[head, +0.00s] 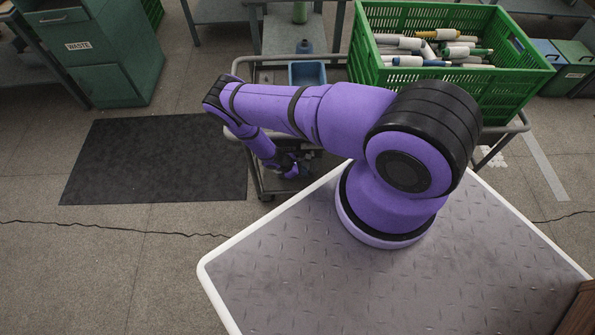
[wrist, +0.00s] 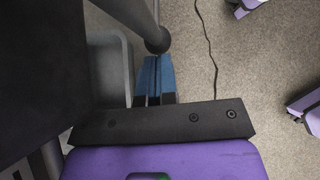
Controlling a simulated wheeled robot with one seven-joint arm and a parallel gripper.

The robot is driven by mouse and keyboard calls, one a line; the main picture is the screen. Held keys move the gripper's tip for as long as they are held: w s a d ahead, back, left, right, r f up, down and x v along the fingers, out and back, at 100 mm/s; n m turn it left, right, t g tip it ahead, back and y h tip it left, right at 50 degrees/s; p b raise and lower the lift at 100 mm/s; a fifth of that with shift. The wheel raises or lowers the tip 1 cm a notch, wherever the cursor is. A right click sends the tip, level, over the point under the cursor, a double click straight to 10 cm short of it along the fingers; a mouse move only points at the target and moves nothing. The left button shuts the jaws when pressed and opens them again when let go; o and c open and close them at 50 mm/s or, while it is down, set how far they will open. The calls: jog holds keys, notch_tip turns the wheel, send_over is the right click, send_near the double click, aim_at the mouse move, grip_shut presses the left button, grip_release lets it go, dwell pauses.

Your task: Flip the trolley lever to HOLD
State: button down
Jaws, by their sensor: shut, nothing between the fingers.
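The trolley (head: 519,124), a grey tubular frame, stands beyond my base, and my arm covers much of its near side. My gripper (head: 291,168) is low at the trolley's near left side in the head view, small and partly hidden. In the wrist view the blue fingers of my gripper (wrist: 154,80) are together with nothing between them. A grey rod with a dark rounded knob (wrist: 157,40) appears just beyond the fingertips. I cannot tell whether it is the lever or part of the frame, or whether the fingers touch it. No HOLD marking is readable.
A green crate (head: 450,83) full of yarn cones and a blue bin (head: 307,74) are on the trolley. A green WASTE cabinet (head: 105,72) stands at the back left. A dark mat (head: 155,158) lies on open floor to the left.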

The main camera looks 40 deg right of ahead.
aim_at(312, 172)
dwell(0.3)
jog(key=s+d+g+h, duration=0.2)
jog(key=d+h, duration=0.1)
jog(key=shift+s+f, duration=0.1)
jog(key=shift+f, duration=0.3)
jog(key=shift+s+d+r+h, duration=0.1)
jog(key=shift+s+d+h, duration=0.05)
jog(key=shift+d+h, duration=0.3)
jog(key=shift+a, duration=0.1)
